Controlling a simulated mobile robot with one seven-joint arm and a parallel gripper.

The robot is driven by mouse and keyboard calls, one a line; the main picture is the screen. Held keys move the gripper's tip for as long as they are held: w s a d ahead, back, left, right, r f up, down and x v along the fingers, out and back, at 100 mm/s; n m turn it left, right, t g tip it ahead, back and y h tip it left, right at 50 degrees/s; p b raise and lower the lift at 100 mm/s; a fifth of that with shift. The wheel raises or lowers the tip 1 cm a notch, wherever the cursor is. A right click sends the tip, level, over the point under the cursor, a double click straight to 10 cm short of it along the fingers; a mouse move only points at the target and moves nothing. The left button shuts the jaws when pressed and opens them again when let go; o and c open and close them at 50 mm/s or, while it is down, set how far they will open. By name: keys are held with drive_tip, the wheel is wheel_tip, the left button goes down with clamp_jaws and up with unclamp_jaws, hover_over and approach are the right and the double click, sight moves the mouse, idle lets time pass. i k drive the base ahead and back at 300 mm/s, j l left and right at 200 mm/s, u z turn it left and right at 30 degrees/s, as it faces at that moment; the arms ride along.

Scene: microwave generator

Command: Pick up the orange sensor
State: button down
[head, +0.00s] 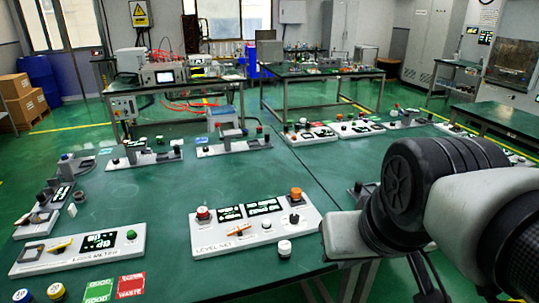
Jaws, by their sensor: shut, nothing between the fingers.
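An orange round-capped piece (296,193) stands upright at the back right corner of a white panel marked "LEVEL SET" (262,238). It looks like the orange sensor, though no label on it can be read. A thin orange stick (238,231) lies across the same panel, left of centre. My arm comes in from the right and ends in view just right of this panel. My gripper is not in view.
The panel stands on a green table (160,205). A red-capped knob (203,213) and a black knob (294,218) are on it. A white-capped piece (284,248) stands in front. Another white panel (75,250) lies left; more panels line the back.

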sight(295, 193)
drive_tip(key=i+l, duration=0.35)
drive_tip(key=i+l+u, duration=0.1)
drive_tip(key=i+l, duration=0.2)
drive_tip(key=l, duration=0.15)
